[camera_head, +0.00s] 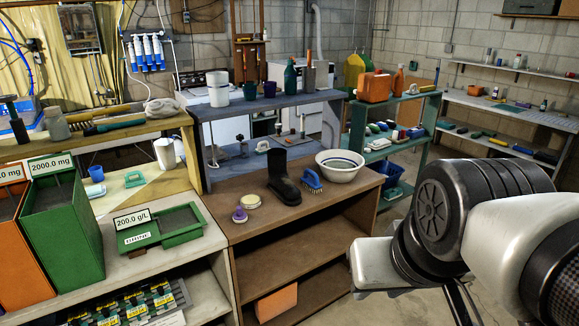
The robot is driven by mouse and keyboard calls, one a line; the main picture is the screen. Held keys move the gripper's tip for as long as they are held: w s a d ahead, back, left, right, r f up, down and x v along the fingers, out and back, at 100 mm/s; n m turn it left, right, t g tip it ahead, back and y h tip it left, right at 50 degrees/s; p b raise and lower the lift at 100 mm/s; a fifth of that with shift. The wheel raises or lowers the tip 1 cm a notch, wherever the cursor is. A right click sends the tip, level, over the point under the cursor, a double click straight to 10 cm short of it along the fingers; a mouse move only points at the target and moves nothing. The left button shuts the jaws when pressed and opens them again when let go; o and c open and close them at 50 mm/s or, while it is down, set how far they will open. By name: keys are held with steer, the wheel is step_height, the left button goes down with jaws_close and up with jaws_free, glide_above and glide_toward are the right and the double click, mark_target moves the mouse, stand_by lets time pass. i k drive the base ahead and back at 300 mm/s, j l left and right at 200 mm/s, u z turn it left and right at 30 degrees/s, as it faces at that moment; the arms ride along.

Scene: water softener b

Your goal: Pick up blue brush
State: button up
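The blue brush (312,180) lies on the brown wooden bench in the middle of the view, with its bristles showing pale along the lower side. It sits between a black boot (284,182) on its left and a white bowl with a blue band (340,166) on its right. My arm fills the right side of the view, apart from the brush. I cannot make out the fingers of my gripper in this view.
The brown bench (262,219) also bears a round cream-lidded tin (250,201) and a small purple-and-white item (239,215). Its front right top is bare. A blue-grey shelf (207,147) with bottles stands behind. A green tray (160,228) and green bin (62,229) stand left.

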mark_target(315, 183)
steer(key=i+l+u, duration=0.25)
steer(key=i+l, duration=0.15)
steer(key=i, duration=0.2)
steer(key=i+l+u, duration=0.25)
steer(key=i+l, duration=0.25)
steer(key=i+l+u, duration=0.3)
steer(key=i+l, duration=0.35)
steer(key=i+l+u, duration=0.25)
steer(key=i+l, duration=0.2)
steer(key=l, duration=0.3)
